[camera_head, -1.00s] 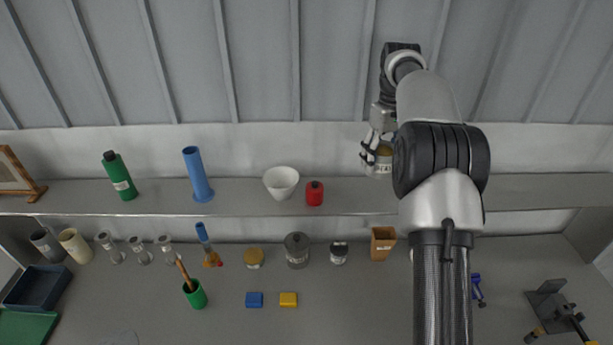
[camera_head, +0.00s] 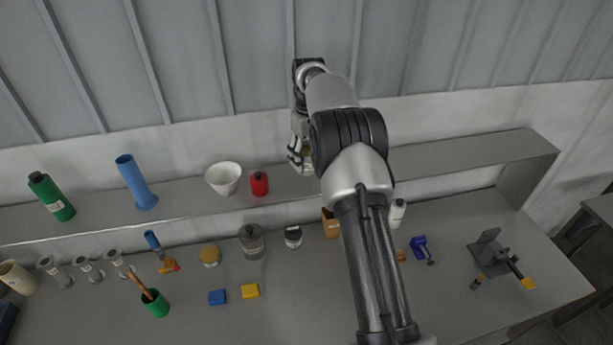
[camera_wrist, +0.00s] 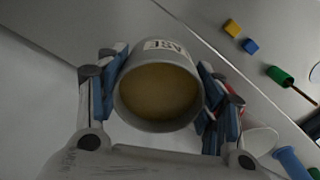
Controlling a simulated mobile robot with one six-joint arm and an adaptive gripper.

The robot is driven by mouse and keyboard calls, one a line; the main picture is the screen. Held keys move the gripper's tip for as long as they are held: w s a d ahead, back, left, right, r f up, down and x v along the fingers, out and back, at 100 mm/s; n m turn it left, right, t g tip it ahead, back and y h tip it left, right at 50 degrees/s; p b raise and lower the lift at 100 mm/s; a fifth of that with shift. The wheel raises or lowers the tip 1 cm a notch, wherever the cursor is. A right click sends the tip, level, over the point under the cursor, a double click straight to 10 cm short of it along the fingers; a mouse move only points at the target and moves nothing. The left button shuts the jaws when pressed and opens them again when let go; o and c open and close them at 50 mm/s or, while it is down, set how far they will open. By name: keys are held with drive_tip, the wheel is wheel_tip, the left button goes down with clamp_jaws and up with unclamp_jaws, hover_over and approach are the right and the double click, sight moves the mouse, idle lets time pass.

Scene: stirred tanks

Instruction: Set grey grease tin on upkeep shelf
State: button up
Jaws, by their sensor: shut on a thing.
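My gripper (camera_wrist: 160,92) is shut on the grey grease tin (camera_wrist: 160,118), with a blue-padded finger on each side. The wrist view looks into its open top at a yellow-brown filling, and part of a label ending in "ASE" shows. In the head view my gripper (camera_head: 300,155) is at the upkeep shelf (camera_head: 465,152), right of the red bottle. The tin is mostly hidden there behind my arm and fingers. I cannot tell whether it touches the shelf.
The shelf also holds a red bottle (camera_head: 259,184), white bowl (camera_head: 223,179), blue cylinder (camera_head: 136,184) and green bottle (camera_head: 51,197). The shelf right of my arm is bare. Below, the bench carries jars, blocks (camera_head: 217,297) and a blue clamp-like tool (camera_head: 420,246).

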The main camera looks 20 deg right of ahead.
wheel_tip(320, 180, down, 7)
drive_tip(key=shift+p, duration=0.3)
drive_tip(key=shift+f, duration=0.1)
drive_tip(key=o, duration=1.1)
